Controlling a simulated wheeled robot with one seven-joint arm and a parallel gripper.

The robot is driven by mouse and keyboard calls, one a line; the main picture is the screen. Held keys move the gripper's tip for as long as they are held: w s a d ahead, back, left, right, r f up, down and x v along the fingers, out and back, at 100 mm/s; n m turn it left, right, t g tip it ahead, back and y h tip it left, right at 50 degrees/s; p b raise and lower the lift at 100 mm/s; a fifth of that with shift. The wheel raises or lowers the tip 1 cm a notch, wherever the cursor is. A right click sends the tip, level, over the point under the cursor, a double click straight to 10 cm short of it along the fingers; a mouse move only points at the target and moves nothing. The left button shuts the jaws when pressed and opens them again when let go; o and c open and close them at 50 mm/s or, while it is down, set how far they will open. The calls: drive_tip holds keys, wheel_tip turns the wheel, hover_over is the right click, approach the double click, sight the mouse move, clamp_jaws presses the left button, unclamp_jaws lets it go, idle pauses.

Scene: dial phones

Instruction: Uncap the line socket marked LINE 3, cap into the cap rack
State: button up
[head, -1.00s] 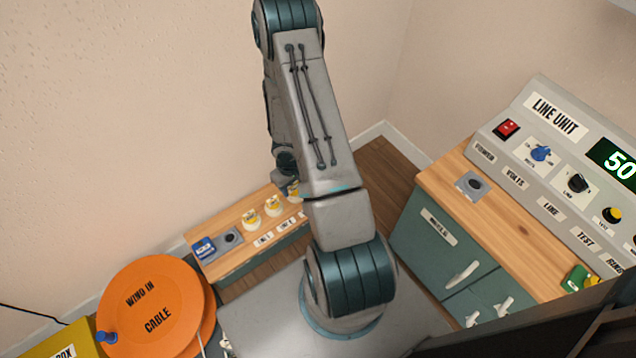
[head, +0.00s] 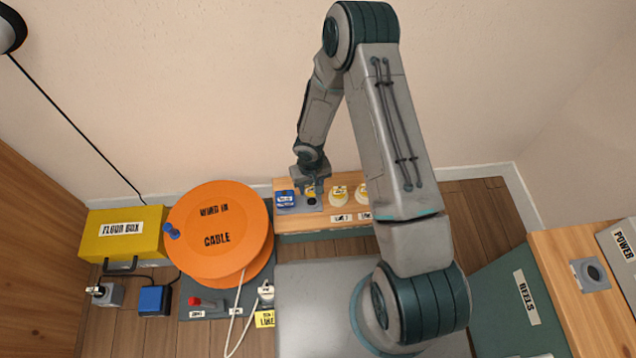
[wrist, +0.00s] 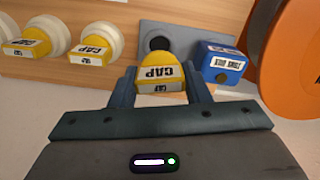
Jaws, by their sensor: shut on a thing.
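My gripper (wrist: 161,92) is shut on a yellow cap (wrist: 160,74) marked CAP, held between its two fingers. In the head view my gripper (head: 311,184) and the cap (head: 312,191) are over the left part of the wooden bench, at a grey plate (head: 289,209). The wrist view shows this plate (wrist: 185,32) behind the cap, with a dark round hole. Two more yellow caps (wrist: 92,50) (wrist: 28,47) sit on white round sockets to the left in the wrist view. My arm hides the bench further right in the head view, and no LINE 3 mark is readable.
A blue block (wrist: 222,63) sits on the plate's right part, close to my right finger. The orange cable reel (head: 220,232) stands left of the bench in the head view, beside a yellow floor box (head: 122,232). Another wooden-topped cabinet (head: 566,262) is at the right.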

sight(312, 193)
drive_tip(key=shift+f+b, duration=1.8)
drive_tip(key=shift+f, duration=0.65)
drive_tip(key=shift+f+b, duration=0.7)
drive_tip(key=o, duration=1.2)
drive_tip(key=c, duration=0.3)
drive_tip(key=shift+c, duration=0.2)
wheel_tip(312, 193, up, 8)
drive_tip(key=p, duration=0.5)
drive_tip(key=shift+f, duration=0.2)
